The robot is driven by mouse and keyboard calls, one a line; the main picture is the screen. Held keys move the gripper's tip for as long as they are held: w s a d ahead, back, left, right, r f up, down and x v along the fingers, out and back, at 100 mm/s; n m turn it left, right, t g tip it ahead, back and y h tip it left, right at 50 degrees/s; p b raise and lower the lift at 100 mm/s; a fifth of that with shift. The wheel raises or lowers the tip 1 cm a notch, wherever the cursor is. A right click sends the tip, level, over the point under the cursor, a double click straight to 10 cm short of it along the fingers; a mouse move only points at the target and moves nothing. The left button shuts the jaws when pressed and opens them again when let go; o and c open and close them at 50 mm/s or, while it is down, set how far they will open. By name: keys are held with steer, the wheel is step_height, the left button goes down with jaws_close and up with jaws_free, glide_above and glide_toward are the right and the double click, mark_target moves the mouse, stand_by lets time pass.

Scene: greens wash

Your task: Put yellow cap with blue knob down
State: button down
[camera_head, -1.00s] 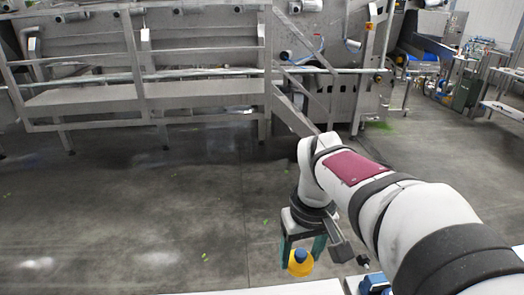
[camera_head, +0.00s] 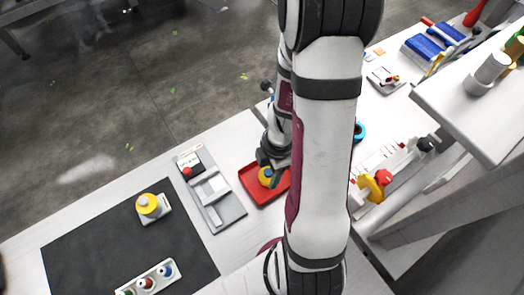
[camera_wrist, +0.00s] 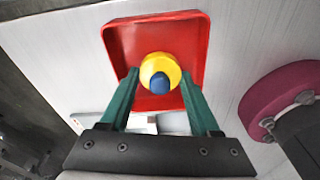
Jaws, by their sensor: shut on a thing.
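The yellow cap with a blue knob (camera_wrist: 148,66) is between the green fingertips of my gripper (camera_wrist: 159,76) in the wrist view, its knob facing the camera. My gripper is shut on it. In the head view the cap (camera_head: 264,175) shows beside my gripper (camera_head: 270,178), partly hidden by my arm. It is over the red tray (camera_head: 262,198), inside its outline. The tray also shows in the wrist view (camera_wrist: 192,34), with no other item visible in it. I cannot tell whether the cap touches the tray floor.
Left of the tray lies a grey board (camera_head: 227,212) with fittings. Farther left, a yellow-topped item (camera_head: 148,204) stands on a black mat (camera_head: 90,245) near a white rack of several caps (camera_head: 147,280). Tools and a raised white shelf (camera_head: 470,110) are at right.

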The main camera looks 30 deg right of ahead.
steer(key=shift+f, duration=0.55)
steer(key=shift+c, duration=0.6)
jaws_free()
steer(key=shift+f, duration=0.1)
